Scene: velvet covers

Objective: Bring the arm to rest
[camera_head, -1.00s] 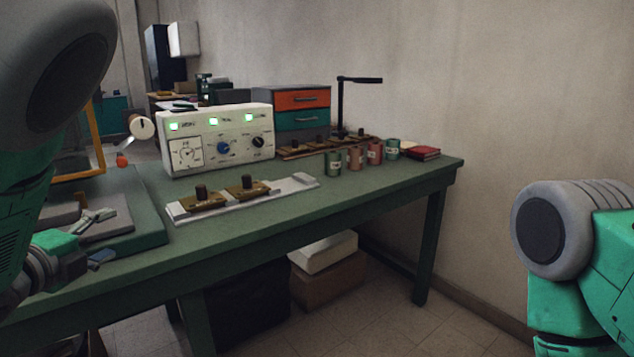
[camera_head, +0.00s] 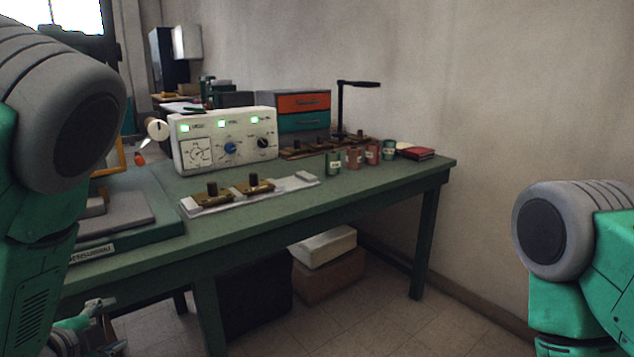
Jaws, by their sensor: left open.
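My left arm (camera_head: 45,190) comes in from the left and hangs downward. My left gripper (camera_head: 98,318) shows at the lower left, below the table's front edge and in front of it. It is open, and nothing shows between its fingers. It is apart from the green table (camera_head: 300,205). My right arm (camera_head: 570,240) shows at the right edge with its upper part only. My right gripper is not in view.
A green machine base (camera_head: 130,230) is at the left. Boxes (camera_head: 330,275) lie under the table.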

